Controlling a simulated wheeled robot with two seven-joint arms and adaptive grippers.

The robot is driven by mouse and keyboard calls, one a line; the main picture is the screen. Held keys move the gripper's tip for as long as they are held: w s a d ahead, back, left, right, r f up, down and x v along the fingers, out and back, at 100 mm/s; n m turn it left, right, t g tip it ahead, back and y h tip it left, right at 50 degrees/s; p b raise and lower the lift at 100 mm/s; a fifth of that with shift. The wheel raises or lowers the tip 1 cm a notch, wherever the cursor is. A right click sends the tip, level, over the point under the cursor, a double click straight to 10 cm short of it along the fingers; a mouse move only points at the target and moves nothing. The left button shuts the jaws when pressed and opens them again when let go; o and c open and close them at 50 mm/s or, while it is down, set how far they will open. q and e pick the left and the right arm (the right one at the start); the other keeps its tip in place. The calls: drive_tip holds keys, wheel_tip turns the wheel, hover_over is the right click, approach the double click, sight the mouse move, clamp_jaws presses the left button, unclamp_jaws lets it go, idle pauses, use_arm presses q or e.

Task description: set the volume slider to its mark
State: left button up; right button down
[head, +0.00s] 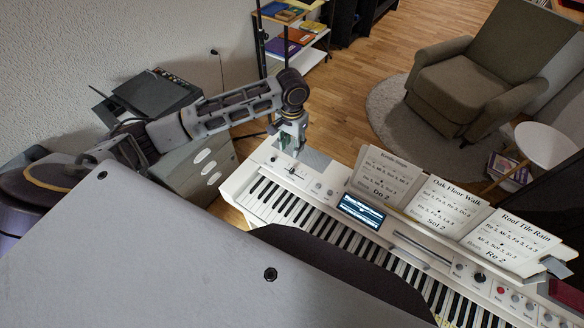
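The white digital piano (253,177) runs diagonally from the middle to the lower right. A small slider control (293,171) shows on the left part of its panel, with light markings beside it. The slider's exact setting and its mark are too small to read. My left gripper (297,153) points down over the left end of the panel, just behind the slider. It looks close to the panel, but I cannot tell whether it touches anything. Its fingers are too small to judge as open or shut. My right gripper is not in view.
Song sheets (447,209) stand along the back of the piano, right of the lit display (361,211). Knobs and buttons (480,277) sit at the right. A grey cabinet (198,166) with a dark device (153,92) stands left. An armchair (465,80) is behind.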

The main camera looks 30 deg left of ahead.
sight(292, 170)
use_arm(q)
drive_tip(key=shift+f, duration=0.1)
drive_tip(key=shift+f, duration=6.85)
drive_tip(key=shift+c, duration=0.2)
clamp_jaws()
